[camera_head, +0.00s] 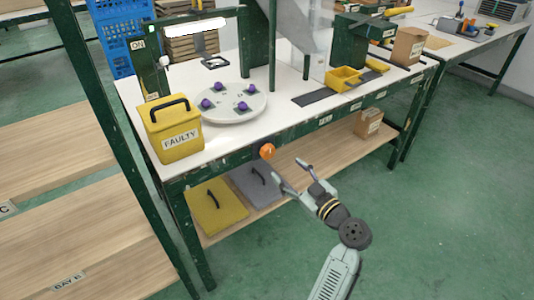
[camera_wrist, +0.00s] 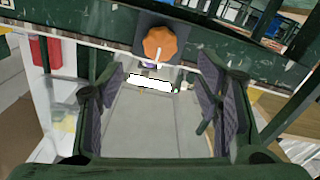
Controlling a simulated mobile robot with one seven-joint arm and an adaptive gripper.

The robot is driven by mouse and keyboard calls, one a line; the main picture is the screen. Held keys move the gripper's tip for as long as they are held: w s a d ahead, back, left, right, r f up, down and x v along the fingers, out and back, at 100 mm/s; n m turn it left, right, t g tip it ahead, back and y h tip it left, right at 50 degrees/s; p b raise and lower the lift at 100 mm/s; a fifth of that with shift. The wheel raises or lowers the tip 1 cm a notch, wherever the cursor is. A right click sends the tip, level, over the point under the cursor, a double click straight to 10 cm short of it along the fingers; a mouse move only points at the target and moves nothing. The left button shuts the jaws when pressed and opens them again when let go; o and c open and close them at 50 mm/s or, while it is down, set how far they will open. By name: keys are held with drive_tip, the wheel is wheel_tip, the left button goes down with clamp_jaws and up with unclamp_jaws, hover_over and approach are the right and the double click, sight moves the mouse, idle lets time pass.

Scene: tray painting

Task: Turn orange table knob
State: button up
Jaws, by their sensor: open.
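The orange knob (camera_head: 267,151) sits on the front edge of the green-framed table (camera_head: 225,158), right of the yellow FAULTY box. In the wrist view the knob (camera_wrist: 160,43) is an orange faceted disc with a pale pointer mark, on a dark square plate at the top middle. My gripper (camera_head: 293,172) is open and empty, in front of the table and a little below and right of the knob. In the wrist view its two dark padded fingers (camera_wrist: 160,95) stand wide apart, with the knob beyond and above them, not touched.
A yellow FAULTY box (camera_head: 174,132) stands at the table's left front corner. A round white turntable (camera_head: 236,107) bears several purple-topped pieces. Below, the shelf holds a yellow lid (camera_head: 214,207), a grey lid (camera_head: 257,183) and a cardboard box (camera_head: 368,123). The green floor in front is clear.

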sight(270, 154)
drive_tip(key=p+x, duration=0.2)
drive_tip(key=x, duration=0.7)
drive_tip(key=shift+w+a+p, duration=0.1)
drive_tip(key=shift+p, duration=0.2)
drive_tip(key=shift+c, duration=0.3)
drive_tip(key=c, duration=1.1)
